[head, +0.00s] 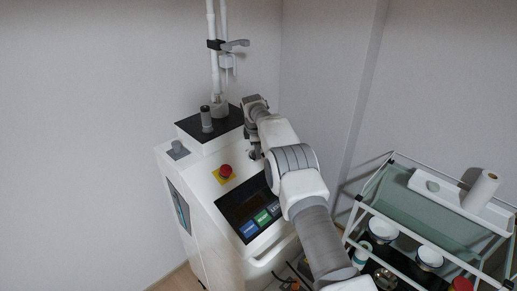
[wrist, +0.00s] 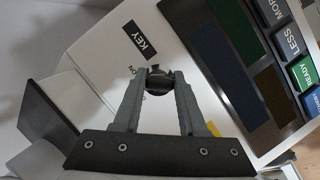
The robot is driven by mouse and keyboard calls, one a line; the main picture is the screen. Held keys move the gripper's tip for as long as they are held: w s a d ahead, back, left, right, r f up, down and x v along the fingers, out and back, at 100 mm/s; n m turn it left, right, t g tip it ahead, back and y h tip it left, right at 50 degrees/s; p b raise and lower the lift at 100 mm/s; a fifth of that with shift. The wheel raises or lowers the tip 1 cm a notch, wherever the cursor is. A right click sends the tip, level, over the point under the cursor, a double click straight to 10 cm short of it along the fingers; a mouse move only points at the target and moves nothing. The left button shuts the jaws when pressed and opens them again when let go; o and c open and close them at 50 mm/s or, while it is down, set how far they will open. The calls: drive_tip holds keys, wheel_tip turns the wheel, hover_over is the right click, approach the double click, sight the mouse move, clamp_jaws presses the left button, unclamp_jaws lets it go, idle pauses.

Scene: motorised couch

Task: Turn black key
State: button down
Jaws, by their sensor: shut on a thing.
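The black key (wrist: 158,82) shows in the wrist view below a "KEY" label (wrist: 140,40) on a white panel. My gripper (wrist: 160,77) has its two grey fingers on either side of the key's round dark body, shut on it. Text on the panel beside the key is partly covered by a finger.
A red emergency button (head: 225,171) on a yellow plate sits left of the gripper. A screen (head: 240,205) with coloured buttons lies in front. A pole with a clamp (head: 226,44) rises behind. A glass-shelved cart (head: 445,205) with bowls and a roll stands at right.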

drive_tip(key=shift+f, duration=0.1)
drive_tip(key=shift+c, duration=1.9)
unclamp_jaws()
